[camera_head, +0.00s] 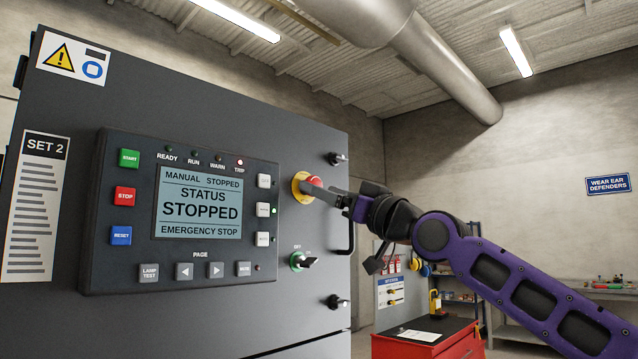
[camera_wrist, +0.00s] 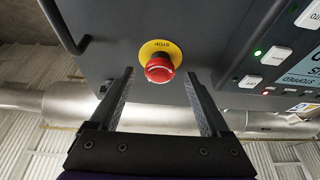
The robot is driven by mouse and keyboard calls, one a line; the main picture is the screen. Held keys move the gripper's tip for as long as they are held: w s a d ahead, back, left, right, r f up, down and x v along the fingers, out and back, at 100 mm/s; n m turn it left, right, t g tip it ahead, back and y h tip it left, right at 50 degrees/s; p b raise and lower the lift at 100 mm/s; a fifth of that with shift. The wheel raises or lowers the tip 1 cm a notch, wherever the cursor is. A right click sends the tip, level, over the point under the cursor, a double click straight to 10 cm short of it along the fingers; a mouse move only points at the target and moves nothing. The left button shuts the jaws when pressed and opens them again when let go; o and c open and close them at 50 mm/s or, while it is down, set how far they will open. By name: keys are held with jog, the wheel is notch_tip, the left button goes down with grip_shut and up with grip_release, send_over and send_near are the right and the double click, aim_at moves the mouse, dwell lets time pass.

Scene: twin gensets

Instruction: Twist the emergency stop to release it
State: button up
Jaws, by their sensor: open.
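The emergency stop is a red mushroom button on a yellow round plate. In the head view the emergency stop (camera_head: 312,182) sits on the dark cabinet front, right of the control panel. In the wrist view the red button (camera_wrist: 159,68) is ahead, between and beyond the two fingers. My gripper (camera_wrist: 158,88) is open and empty, its fingers on either side of the button's line. In the head view my gripper (camera_head: 325,194) reaches in from the right, its finger overlapping the button's edge; contact cannot be told. The display (camera_head: 198,203) reads STATUS STOPPED, EMERGENCY STOP.
A green-based selector switch (camera_head: 300,260) is below the stop. A cabinet handle (camera_head: 346,238) and latches (camera_head: 338,301) stand out at the right edge. A red tool cabinet (camera_head: 428,338) stands behind on the floor.

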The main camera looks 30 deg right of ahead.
jog(key=shift+x, duration=1.1)
